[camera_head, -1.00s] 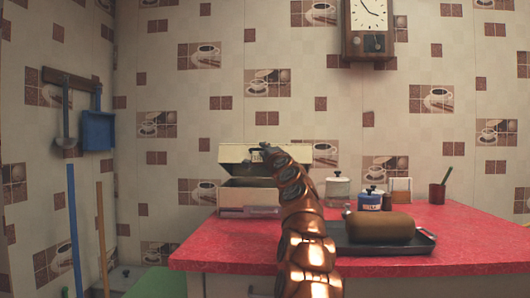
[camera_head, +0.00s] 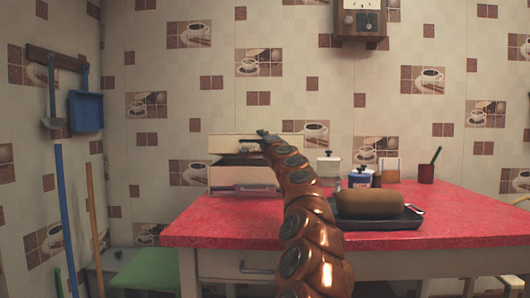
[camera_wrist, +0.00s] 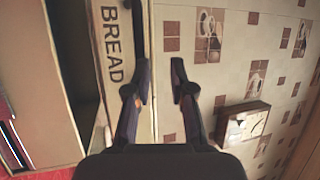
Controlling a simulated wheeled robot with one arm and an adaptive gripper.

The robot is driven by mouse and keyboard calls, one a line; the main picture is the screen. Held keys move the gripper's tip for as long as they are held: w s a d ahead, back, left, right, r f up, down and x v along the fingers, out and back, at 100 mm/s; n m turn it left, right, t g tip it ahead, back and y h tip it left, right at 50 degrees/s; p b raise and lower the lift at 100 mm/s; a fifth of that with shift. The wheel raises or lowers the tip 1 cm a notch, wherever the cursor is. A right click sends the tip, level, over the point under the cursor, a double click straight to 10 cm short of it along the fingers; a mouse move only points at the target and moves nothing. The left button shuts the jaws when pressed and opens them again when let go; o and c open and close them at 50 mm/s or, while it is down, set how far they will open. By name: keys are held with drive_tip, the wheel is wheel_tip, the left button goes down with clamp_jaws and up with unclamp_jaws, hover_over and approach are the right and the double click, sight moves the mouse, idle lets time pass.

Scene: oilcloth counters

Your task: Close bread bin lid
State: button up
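The cream bread bin (camera_head: 240,178) stands at the back left of the red counter. Its lid (camera_head: 232,145) is raised, with a dark gap between lid and body. In the wrist view, the lid (camera_wrist: 113,50) carries the word BREAD and appears sideways, with the dark opening and the bin body (camera_wrist: 40,85) to its left. My gripper (camera_wrist: 160,88) is open and empty, its fingers apart. The left finger overlaps the lid's edge in the picture; I cannot tell whether it touches. In the head view, my gripper (camera_head: 263,134) is at the lid's upper edge, small and partly hidden by my arm.
A dark tray (camera_head: 390,222) with a brown loaf (camera_head: 370,204) lies right of my arm. A white canister (camera_head: 328,168), a blue canister (camera_head: 360,178) and a red cup (camera_head: 427,173) stand behind it. A green stool (camera_head: 146,270) is at the lower left. The front left countertop is clear.

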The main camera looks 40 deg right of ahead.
drive_tip(key=shift+s+a+f, duration=0.1)
drive_tip(key=shift+s+f, duration=0.25)
drive_tip(key=shift+f, duration=0.3)
drive_tip(key=shift+s+f, duration=0.3)
drive_tip(key=shift+f, duration=0.35)
drive_tip(key=shift+s+a+f, duration=0.1)
drive_tip(key=shift+s+f, duration=0.25)
drive_tip(key=shift+f, duration=0.3)
